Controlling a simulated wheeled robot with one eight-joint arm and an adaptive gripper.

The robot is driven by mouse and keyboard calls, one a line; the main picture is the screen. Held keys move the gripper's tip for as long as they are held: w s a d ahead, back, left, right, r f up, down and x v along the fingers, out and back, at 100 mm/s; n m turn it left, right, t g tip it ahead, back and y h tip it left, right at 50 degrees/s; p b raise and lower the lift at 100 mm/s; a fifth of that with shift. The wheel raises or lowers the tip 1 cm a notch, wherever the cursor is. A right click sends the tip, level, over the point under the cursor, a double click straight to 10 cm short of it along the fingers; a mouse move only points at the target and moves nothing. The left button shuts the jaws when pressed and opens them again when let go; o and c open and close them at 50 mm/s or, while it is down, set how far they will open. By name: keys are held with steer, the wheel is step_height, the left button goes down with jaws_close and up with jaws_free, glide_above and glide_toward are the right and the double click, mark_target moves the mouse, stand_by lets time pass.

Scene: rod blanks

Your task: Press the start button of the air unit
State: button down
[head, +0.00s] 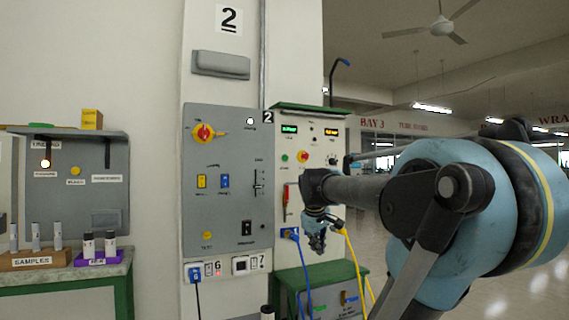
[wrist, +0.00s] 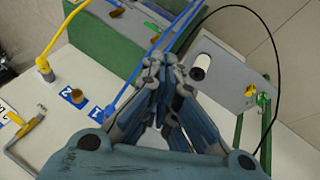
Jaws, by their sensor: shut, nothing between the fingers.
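A white control unit with a green top (head: 310,107) stands beside the grey wall panel, with two lit displays. I cannot read the labels, so I cannot tell for sure which is the air unit's start button. My gripper (head: 316,243) hangs in front of the unit's lower part, below and right of the green button and apart from it. In the wrist view my gripper (wrist: 163,64) is shut and empty; the green button does not show there.
A blue cable (head: 302,262) and a yellow cable (head: 352,250) hang from the unit close to my gripper. A green box (head: 290,280) stands below. The grey wall panel (head: 228,130) carries another red-yellow switch. A sample bench (head: 70,276) is at the left.

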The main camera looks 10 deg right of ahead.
mark_target(285, 158)
steer(key=w+r+n+t+h, duration=0.1)
steer(key=w+r+n+t, duration=0.4)
steer(key=w+r, duration=2.5)
steer(key=r+n, duration=0.1)
steer(key=n, duration=0.4)
steer(key=shift+a+r+t, duration=0.15)
steer(key=shift+a+t, duration=0.15)
steer(key=shift+a, duration=0.1)
steer(key=shift+w, duration=0.1)
steer(key=shift+w+a, duration=0.45)
steer(key=shift+w, duration=0.9)
steer(key=shift+w+a, duration=0.45)
steer(key=shift+w, duration=0.85)
steer(key=shift+w+a, duration=0.45)
steer(key=shift+w, duration=0.9)
steer(key=shift+w, duration=0.15)
steer(key=shift+w+a, duration=0.15)
steer(key=shift+w, duration=0.15)
steer(key=shift+w+a, duration=0.1)
steer(key=shift+w, duration=0.2)
steer(key=shift+s, duration=0.15)
steer(key=shift+s+d, duration=0.25)
steer(key=shift+s, duration=0.35)
